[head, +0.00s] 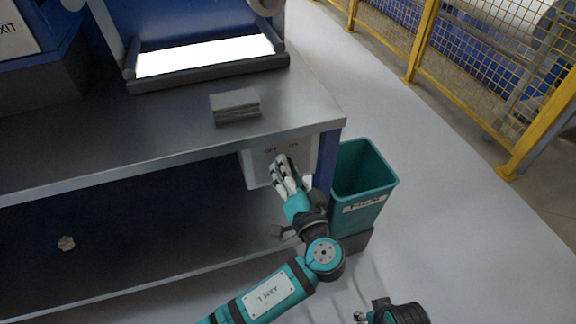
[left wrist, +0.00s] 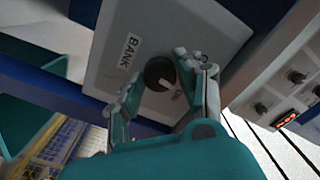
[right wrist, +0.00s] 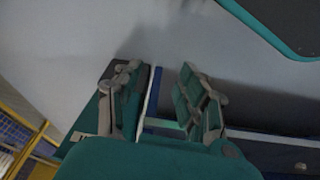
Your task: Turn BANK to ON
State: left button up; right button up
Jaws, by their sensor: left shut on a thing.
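The BANK switch is a dark round knob (left wrist: 160,73) on a light grey box (left wrist: 205,28), with a white BANK label (left wrist: 130,52) beside it. A small marking beside the knob is too blurred to read. In the head view the box (head: 254,172) hangs under the bench's front edge, with small OFF and ON markings; my left gripper hides the knob there. My left gripper (head: 283,164) is at the box front, its fingers on either side of the knob and shut on it. My right gripper (right wrist: 160,88) is open and empty, low and away from the box.
A teal bin (head: 366,180) stands right of the bench's blue leg, close to my left gripper. A grey block (head: 235,107) lies on the metal bench top (head: 180,125). A yellow mesh fence (head: 425,45) runs at upper right. The pale floor between is clear.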

pick_arm(q)
jog(key=shift+m+p, duration=1.2)
jog(key=shift+m, duration=1.2)
pick_arm(e)
notch_tip(320, 180, down, 10)
jog(key=s, duration=0.2)
jog(key=shift+s+g, duration=0.15)
jog(key=shift+g, duration=0.15)
jog(key=shift+d+r, duration=0.1)
pick_arm(q)
jog(key=o, duration=1.1)
jog(key=shift+o, duration=0.2)
jog(key=v, duration=1.2)
